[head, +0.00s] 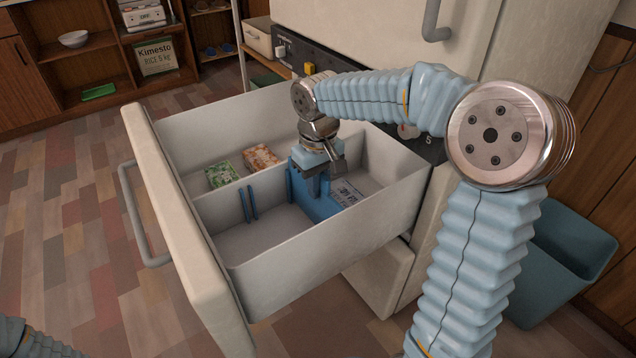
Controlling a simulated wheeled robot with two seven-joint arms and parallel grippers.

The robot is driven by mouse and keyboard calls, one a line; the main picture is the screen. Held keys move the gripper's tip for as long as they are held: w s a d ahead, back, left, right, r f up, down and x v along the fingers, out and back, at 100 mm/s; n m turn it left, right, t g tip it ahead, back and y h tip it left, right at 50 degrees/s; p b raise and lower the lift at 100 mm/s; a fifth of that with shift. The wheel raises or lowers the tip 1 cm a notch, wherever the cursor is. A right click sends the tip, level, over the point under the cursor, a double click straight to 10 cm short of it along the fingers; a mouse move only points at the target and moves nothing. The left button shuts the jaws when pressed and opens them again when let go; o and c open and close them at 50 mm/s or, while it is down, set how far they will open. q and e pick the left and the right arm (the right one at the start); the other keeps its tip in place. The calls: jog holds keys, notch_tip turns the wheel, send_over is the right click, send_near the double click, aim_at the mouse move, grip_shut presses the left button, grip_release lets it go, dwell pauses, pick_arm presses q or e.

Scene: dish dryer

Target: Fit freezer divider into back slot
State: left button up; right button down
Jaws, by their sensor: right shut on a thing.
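The blue freezer divider (313,203) is a flat panel down inside the open freezer drawer (340,256). It stands about upright across the near compartment. My right gripper (320,182) is shut on its top edge from above. The gripper and wrist hide part of the divider and its far end. A pair of blue slot rails (249,205) stands on the drawer's lengthwise wall, left of the divider, with nothing between them. I cannot tell whether the divider's ends sit in the back slot. My left gripper is out of view; only a bit of that arm shows at the lower left.
A green packet (222,174) and an orange packet (260,158) lie in the far compartment. A pale printed packet (345,192) lies behind the divider. The compartment's left part is bare. A teal bin (560,262) stands at the right.

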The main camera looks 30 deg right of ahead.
jog(key=shift+f+b, duration=0.3)
jog(key=shift+f, duration=0.25)
jog(key=c, duration=1)
grip_release()
jog(key=shift+c, duration=0.2)
notch_tip(320, 180, up, 14)
jog(key=p, duration=0.2)
jog(key=shift+f+p, duration=0.1)
jog(key=shift+p, duration=0.25)
